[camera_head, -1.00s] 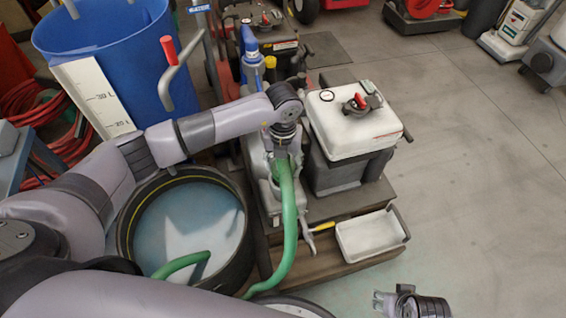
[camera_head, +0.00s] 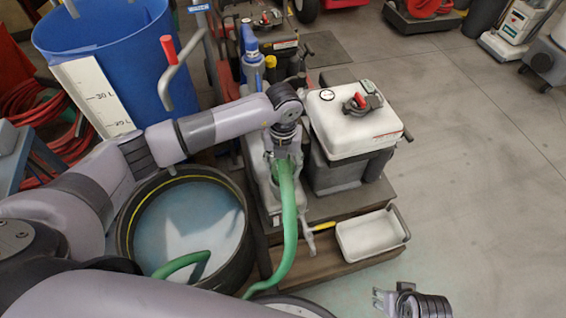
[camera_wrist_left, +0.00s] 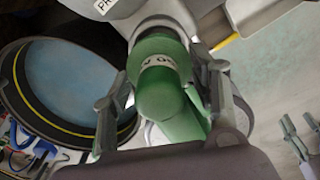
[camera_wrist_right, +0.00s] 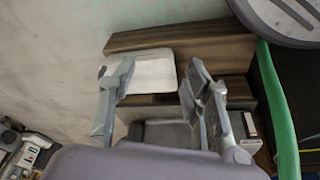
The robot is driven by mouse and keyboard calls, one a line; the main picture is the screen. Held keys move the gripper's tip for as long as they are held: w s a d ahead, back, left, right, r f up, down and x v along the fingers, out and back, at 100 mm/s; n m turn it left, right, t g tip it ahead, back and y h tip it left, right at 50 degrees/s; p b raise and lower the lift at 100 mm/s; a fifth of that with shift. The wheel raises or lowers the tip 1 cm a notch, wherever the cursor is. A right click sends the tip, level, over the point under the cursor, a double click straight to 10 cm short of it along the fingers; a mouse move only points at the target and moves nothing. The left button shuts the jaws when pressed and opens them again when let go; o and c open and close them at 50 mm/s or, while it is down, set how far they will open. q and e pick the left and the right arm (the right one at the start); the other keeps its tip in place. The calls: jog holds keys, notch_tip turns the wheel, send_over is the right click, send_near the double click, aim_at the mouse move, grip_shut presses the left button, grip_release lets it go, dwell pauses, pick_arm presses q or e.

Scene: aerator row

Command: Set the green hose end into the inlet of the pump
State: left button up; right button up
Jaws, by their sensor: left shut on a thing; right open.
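The green hose (camera_head: 288,215) rises in a curve from the floor side to my left gripper (camera_head: 284,152). My left gripper is shut on the green hose end (camera_wrist_left: 165,85), which lies between its two fingers in the left wrist view. The grey metal pump (camera_head: 264,182) stands on the wooden step, right at the hose end. The gripper and hose cover the inlet, so I cannot tell whether the hose end is inside it. My right gripper (camera_head: 380,301) is open and empty at the lower right, away from the pump; its spread fingers show in the right wrist view (camera_wrist_right: 157,78).
A white tank (camera_head: 350,125) stands right of the pump. A white tray (camera_head: 372,238) sits on the lower wooden step (camera_head: 318,262). A round black tub (camera_head: 240,262) with water is left of the pump, a blue barrel (camera_head: 110,45) behind it.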

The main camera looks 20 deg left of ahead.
pick_arm(q)
jog(key=shift+f, duration=0.2)
pick_arm(e)
jog(key=shift+r, duration=0.4)
pick_arm(q)
jog(key=shift+f, duration=0.2)
jog(key=shift+b, duration=0.3)
pick_arm(e)
jog(key=shift+s+d+r, duration=0.1)
jog(key=shift+s+r, duration=0.1)
jog(key=shift+r, duration=0.35)
pick_arm(q)
jog(key=shift+f, duration=0.1)
pick_arm(e)
jog(key=shift+r, duration=0.1)
pick_arm(q)
jog(key=shift+f, duration=0.2)
jog(key=shift+f+b, duration=0.35)
jog(key=shift+b, duration=0.05)
pick_arm(e)
jog(key=v, duration=0.2)
jog(key=shift+w+r, duration=0.1)
jog(key=shift+r, duration=0.35)
pick_arm(q)
jog(key=shift+f, duration=0.1)
pick_arm(e)
jog(key=shift+r, duration=0.1)
